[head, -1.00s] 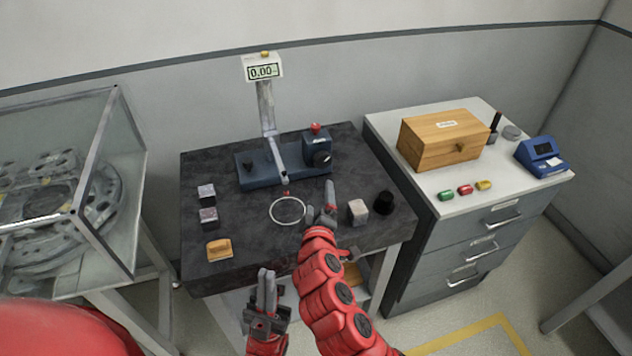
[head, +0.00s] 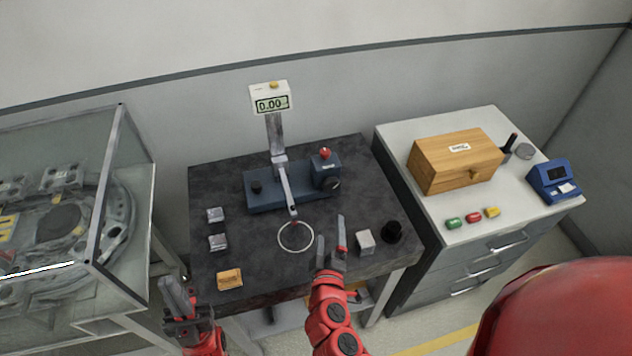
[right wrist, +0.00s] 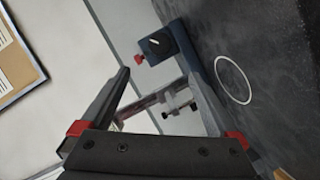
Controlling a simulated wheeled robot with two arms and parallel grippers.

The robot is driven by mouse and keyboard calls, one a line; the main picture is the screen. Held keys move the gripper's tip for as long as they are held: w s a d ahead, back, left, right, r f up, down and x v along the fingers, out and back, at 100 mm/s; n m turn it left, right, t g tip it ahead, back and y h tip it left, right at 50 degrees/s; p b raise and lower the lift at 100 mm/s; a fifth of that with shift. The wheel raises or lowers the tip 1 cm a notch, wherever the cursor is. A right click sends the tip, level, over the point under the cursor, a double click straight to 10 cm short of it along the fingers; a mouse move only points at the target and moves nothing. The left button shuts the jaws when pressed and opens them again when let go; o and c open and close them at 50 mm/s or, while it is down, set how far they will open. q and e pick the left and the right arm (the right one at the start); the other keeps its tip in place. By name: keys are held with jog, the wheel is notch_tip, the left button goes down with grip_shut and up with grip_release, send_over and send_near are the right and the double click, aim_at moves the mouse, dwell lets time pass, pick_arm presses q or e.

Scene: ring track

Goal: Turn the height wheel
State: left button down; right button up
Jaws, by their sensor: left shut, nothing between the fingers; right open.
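A blue gauge stand (head: 277,202) with an upright column sits at the back of the dark stone table. My left gripper (head: 174,284) is shut and empty at the table's front left edge.
A thin pale ring (head: 279,236) lies before the stand. Two metal blocks (head: 217,242), a yellow-orange block (head: 229,279), a pale cube (head: 365,242) and a black cup (head: 392,231) stand on the table. A glass case (head: 60,200) is left; drawers (head: 480,262) stand right.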

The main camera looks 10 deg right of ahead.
aim_at(331, 189)
jog(key=p+x, duration=0.5)
jog(key=x, duration=1)
jog(key=shift+w, duration=0.15)
jog(key=shift+w+d+f+p, duration=0.25)
jog(key=shift+w+p, duration=0.05)
jog(key=shift+w, duration=0.3)
jog(key=c, duration=1.4)
jog(key=shift+o, duration=0.2)
jog(key=shift+f+b, duration=0.2)
jog(key=shift+b, duration=0.25)
jog(key=n+b, duration=0.2)
jog(key=b, duration=0.1)
jog(key=n+t+h+b, duration=0.1)
jog(key=n+b, duration=0.1)
jog(key=b, duration=0.2)
jog(key=f+n+t+b, duration=0.1)
jog(key=n+b, duration=0.1)
jog(key=b, duration=0.2)
jog(key=shift+a+h, duration=0.1)
jog(key=shift+h, duration=0.2)
jog(key=shift+r+n+t+b, duration=0.15)
jog(key=shift+n+t+b, duration=0.25)
jog(key=shift+n+b, duration=0.85)
